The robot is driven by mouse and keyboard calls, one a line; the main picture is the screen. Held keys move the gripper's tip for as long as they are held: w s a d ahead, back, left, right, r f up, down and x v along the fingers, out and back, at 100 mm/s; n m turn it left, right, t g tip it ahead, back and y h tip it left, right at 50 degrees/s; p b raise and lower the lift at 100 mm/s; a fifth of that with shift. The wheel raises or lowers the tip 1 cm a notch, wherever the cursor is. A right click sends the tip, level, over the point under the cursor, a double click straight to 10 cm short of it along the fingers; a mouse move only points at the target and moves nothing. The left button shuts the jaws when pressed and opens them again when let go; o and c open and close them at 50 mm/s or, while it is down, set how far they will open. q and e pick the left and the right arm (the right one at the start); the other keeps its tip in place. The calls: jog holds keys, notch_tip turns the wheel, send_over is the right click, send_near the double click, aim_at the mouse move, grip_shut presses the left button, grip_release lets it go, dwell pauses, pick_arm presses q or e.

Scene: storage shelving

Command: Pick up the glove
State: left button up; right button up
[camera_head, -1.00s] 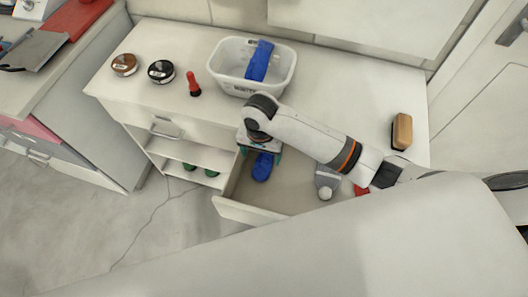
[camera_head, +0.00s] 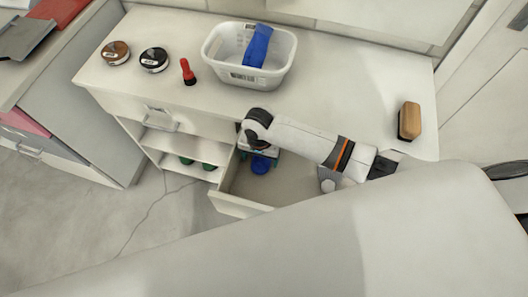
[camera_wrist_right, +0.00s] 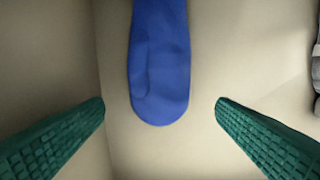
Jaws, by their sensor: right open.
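A blue glove (camera_head: 261,165) lies in the open drawer (camera_head: 237,205), partly hidden under my right gripper (camera_head: 259,158) in the head view. In the right wrist view the glove (camera_wrist_right: 160,62) hangs down from the top edge of the picture, its rounded end between the two green fingers. My right gripper (camera_wrist_right: 160,118) is open, with a gap between each finger and the glove. Another blue glove (camera_head: 257,46) lies across a white basket (camera_head: 219,68) on the counter. My left gripper is not in view.
The drawer's walls surround my right gripper. On the counter (camera_head: 340,90) stand two round tins (camera_head: 154,60), a red-topped bottle (camera_head: 187,72) and a wooden brush (camera_head: 409,121). A grey object (camera_wrist_right: 316,65) shows at the right edge of the wrist view.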

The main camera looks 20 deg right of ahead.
aim_at(260, 163)
notch_tip(260, 163, down, 4)
jog(key=shift+f, duration=0.1)
jog(key=c, duration=1.1)
